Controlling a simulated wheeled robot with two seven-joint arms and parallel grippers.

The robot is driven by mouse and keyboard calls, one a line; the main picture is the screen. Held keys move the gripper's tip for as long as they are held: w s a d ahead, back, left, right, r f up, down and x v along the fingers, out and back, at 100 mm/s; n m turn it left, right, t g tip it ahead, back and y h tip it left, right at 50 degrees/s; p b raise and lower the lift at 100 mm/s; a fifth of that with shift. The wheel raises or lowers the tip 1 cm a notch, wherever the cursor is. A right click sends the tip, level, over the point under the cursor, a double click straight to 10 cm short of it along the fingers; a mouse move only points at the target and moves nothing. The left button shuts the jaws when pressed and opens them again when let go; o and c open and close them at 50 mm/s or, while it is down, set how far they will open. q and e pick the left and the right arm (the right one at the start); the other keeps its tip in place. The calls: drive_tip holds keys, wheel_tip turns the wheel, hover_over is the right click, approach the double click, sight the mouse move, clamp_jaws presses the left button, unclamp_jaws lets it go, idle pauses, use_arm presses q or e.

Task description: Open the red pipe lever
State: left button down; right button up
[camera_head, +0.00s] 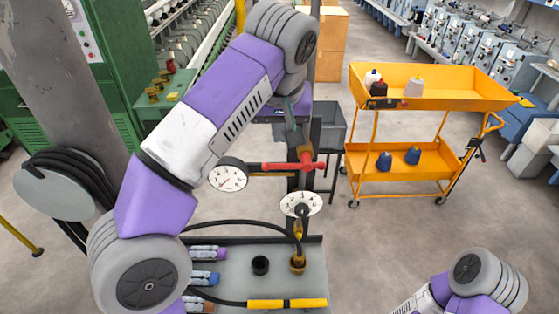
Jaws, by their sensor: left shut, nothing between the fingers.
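The red pipe lever (280,166) lies roughly level across a dark upright pipe (308,183) in the middle of the view. Its bar runs left toward a round white gauge (228,175). A second gauge (301,204) sits lower on the pipe. My left arm comes in from the left, and its wrist bends down above the lever. My left gripper (291,112) is small and partly hidden by the wrist. It looks shut and empty, above the lever; whether it touches anything there is unclear. My right arm shows at the lower right, with its gripper out of view.
A grey tray (230,279) below the pipe holds spray cans, a black cup (260,265) and a yellow-black tool (287,303). A yellow cart (435,92) with bottles stands at right. A grey post with a hose reel (62,185) stands at left. Floor between tray and cart is clear.

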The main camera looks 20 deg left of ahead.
use_arm(q)
drive_tip(key=b, duration=0.2)
approach(279, 165)
drive_tip(key=d+x, duration=0.1)
drive_tip(key=x, duration=0.4)
drive_tip(key=shift+w+a+f, duration=0.4)
drive_tip(key=shift+a+f, duration=0.15)
drive_tip(key=shift+f, duration=0.25)
drive_tip(key=shift+a+f+h+b, duration=0.2)
drive_tip(key=shift+h+b, duration=0.2)
drive_tip(key=shift+b, duration=0.15)
